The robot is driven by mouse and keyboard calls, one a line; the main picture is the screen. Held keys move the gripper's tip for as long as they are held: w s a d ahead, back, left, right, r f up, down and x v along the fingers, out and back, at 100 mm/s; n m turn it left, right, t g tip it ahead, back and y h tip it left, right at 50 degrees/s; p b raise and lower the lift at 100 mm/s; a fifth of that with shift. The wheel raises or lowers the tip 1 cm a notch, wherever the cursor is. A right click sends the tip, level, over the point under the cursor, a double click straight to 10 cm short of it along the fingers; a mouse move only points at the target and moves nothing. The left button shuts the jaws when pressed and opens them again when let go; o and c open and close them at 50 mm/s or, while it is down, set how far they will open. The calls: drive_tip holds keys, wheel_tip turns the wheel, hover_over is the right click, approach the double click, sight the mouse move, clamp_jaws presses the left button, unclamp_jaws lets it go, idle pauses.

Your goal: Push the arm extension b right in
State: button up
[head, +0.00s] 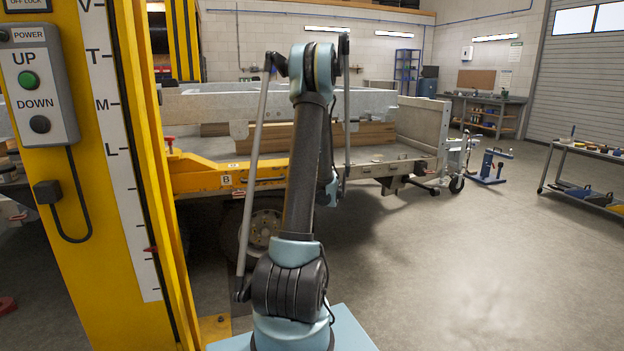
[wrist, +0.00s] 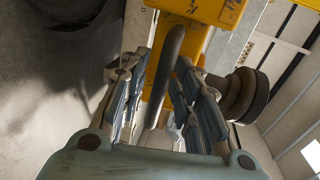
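The yellow lift arm marked "B" (head: 226,180) runs under the trailer's near edge in the head view. In the wrist view, a yellow part of the arm extension (wrist: 205,10) fills the top middle, with a dark bar-shaped handle (wrist: 167,70) pointing down toward me. My gripper (wrist: 157,67) has its fingers apart, one on each side of the dark bar. A gap shows between the left finger and the bar; the right finger is close to it, and I cannot tell if it touches.
The yellow lift column (head: 98,260) with its UP/DOWN box (head: 38,95) stands close on the left. The trailer (head: 420,130) spans the back. A dark round pad (wrist: 243,95) sits right of my fingers. The floor (head: 480,270) to the right is clear up to a tool cart (head: 588,180).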

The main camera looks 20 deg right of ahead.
drive_tip(key=shift+s, duration=0.15)
drive_tip(key=shift+s, duration=0.3)
drive_tip(key=v, duration=1.1)
drive_tip(key=shift+a+r, duration=0.1)
drive_tip(key=shift+a, duration=0.05)
drive_tip(key=s+a+n+g+y, duration=0.2)
drive_tip(key=s+a+n, duration=0.2)
drive_tip(key=a, duration=0.5)
drive_tip(key=s+a+n+g+y, duration=0.1)
drive_tip(key=s+a+n+g, duration=0.15)
drive_tip(key=a, duration=0.65)
drive_tip(key=s+a+n+g+y, duration=0.2)
drive_tip(key=s+a+n, duration=0.3)
drive_tip(key=a, duration=0.4)
drive_tip(key=s+a+f+n+g+h, duration=0.1)
drive_tip(key=s+f+n+g, duration=0.1)
drive_tip(key=s, duration=0.6)
drive_tip(key=s+a+f+n+g+h, duration=0.1)
drive_tip(key=s+a+f+n+g, duration=0.1)
drive_tip(key=s, duration=0.7)
drive_tip(key=s+a+f+n+g+h, duration=0.1)
drive_tip(key=s+a+f+n+g, duration=0.1)
drive_tip(key=s, duration=0.6)
drive_tip(key=shift+s+f+n+g, duration=0.25)
drive_tip(key=shift+s+n+g, duration=0.2)
drive_tip(key=shift+n, duration=0.5)
